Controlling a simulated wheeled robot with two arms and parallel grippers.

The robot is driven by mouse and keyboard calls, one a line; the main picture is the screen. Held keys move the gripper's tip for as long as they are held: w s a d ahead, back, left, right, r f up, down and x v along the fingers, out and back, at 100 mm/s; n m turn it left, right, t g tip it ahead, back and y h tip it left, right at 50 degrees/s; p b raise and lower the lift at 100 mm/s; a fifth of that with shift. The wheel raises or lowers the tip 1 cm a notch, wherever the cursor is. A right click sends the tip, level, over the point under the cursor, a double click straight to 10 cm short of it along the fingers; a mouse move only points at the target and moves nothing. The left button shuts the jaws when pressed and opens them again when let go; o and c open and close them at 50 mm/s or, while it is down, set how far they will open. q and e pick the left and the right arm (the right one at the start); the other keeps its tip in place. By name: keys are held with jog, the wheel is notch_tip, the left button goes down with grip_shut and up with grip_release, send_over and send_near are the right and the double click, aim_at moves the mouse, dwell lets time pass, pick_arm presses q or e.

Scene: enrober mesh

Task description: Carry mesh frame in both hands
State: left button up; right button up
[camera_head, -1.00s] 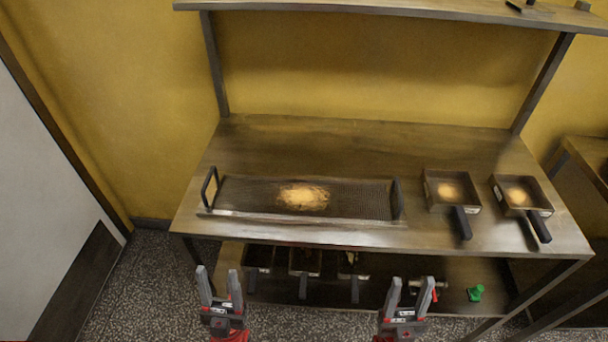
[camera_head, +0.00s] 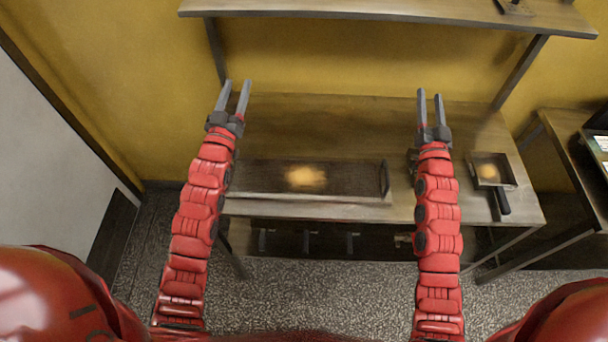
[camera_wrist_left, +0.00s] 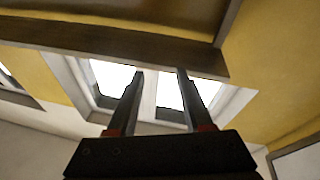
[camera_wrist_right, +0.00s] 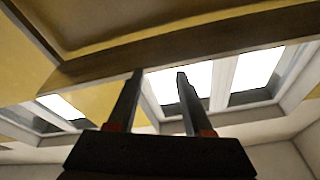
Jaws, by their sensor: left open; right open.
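The mesh frame (camera_head: 345,181) lies flat on the table, a long dark mesh tray with a bright patch at its middle. Its upright right handle (camera_head: 386,182) shows; its left end is hidden behind my left arm. My left gripper (camera_head: 234,84) is open and empty, raised beyond the frame's left end in the picture. My right gripper (camera_head: 429,93) is open and empty, raised to the right of the frame's right end. The left wrist view shows its open fingers (camera_wrist_left: 160,72) pointing up past a shelf edge; the right wrist view shows open fingers (camera_wrist_right: 160,73) likewise.
A square pan (camera_head: 491,170) with a dark handle stands on the table (camera_head: 330,118) at the right; another is mostly hidden behind my right arm. An overhead shelf (camera_head: 380,14) spans the back. Several handled pans sit on the dim lower shelf. A second table (camera_head: 565,165) stands at right.

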jog(key=w+a+f+n+g+y, duration=0.1)
jog(key=w+a+f+g+y, duration=0.1)
jog(key=w+g+y, duration=0.15)
pick_arm(q)
notch_tip(320, 180, down, 7)
jog(key=d+m+g, duration=0.1)
jog(key=d+g, duration=0.1)
jog(key=g, duration=0.7)
pick_arm(e)
jog(key=n+g, duration=0.2)
jog(key=g, duration=0.8)
send_over(387, 172)
jog(key=d, duration=0.2)
notch_tip(387, 172, down, 6)
pick_arm(q)
jog(key=s+a+f+g+y, duration=0.3)
jog(key=s+a+g, duration=0.4)
jog(key=s, duration=0.3)
jog(key=shift+s+f+y, duration=0.25)
jog(key=shift+f+y, duration=0.1)
jog(key=shift+y, duration=0.55)
pick_arm(e)
jog(key=s+d+f+n+g, duration=0.1)
jog(key=s+g, duration=0.2)
jog(key=s, duration=0.3)
jog(key=shift+s+d+f+h, duration=0.15)
jog(key=shift+f+h, duration=0.15)
jog(key=shift+h, duration=0.15)
jog(key=shift+f, duration=0.1)
